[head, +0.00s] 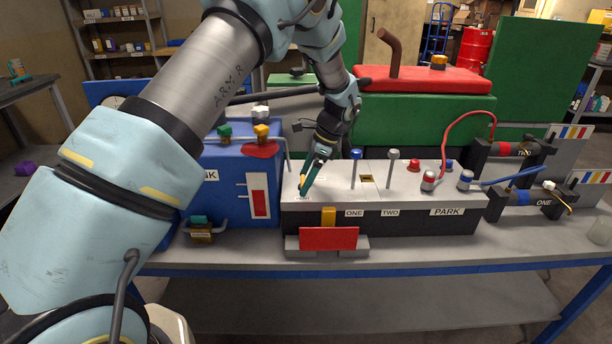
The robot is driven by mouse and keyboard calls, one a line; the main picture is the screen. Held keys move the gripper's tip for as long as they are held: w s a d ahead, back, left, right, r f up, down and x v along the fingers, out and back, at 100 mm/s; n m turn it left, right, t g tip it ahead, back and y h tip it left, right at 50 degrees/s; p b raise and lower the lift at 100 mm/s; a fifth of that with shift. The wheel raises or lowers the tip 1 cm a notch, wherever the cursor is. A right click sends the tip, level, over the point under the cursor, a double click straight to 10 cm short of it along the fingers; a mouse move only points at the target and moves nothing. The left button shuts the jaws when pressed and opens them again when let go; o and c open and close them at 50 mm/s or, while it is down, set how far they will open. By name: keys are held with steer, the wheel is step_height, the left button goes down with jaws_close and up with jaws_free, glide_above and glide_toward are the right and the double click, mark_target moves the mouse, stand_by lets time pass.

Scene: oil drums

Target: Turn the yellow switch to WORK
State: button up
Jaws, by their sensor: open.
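A grey-topped control box (410,176) stands on the bench, with ONE, TWO and PARK labels on its dark front. My gripper (304,188) points down at the left end of this box's top, its fingers open. A thin yellow piece shows at the fingers, and I cannot tell whether it is the yellow switch or part of a finger. A small label beneath the fingertips is too small to read. I cannot make out a WORK label. Contact with the box top is unclear.
A blue box (225,185) with valves stands left. Blue-topped (356,154) and grey-topped (393,153) posts rise right of my gripper. A red plate (328,238) stands in front. Red and blue cables run to dark cylinders at right. The front bench strip (420,250) is clear.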

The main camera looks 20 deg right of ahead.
steer(key=c, duration=1.3)
steer(key=n+g, duration=0.1)
steer(key=n, duration=0.3)
steer(key=shift+w+d+n+g, duration=0.2)
steer(key=shift+n+g, duration=0.1)
steer(key=shift+g, duration=0.1)
steer(key=n+g, duration=0.1)
steer(key=n, duration=0.1)
steer(key=n+b, duration=0.1)
steer(key=n, duration=0.1)
steer(key=shift+w+d+n+g, duration=0.1)
steer(key=shift+w+n+g, duration=0.1)
steer(key=shift+n+g, duration=0.15)
steer(key=n, duration=0.2)
steer(key=n+g+h, duration=0.1)
steer(key=n, duration=0.1)
steer(key=shift+w+g, duration=0.2)
steer(key=shift+g, duration=0.05)
steer(key=shift+w+n+g+h+b, duration=0.15)
steer(key=shift+n+g+h, duration=0.15)
steer(key=shift+n, duration=0.9)
steer(key=shift+n+g+h+b, duration=0.2)
steer(key=shift+n+h, duration=0.2)
steer(key=shift+n, duration=0.75)
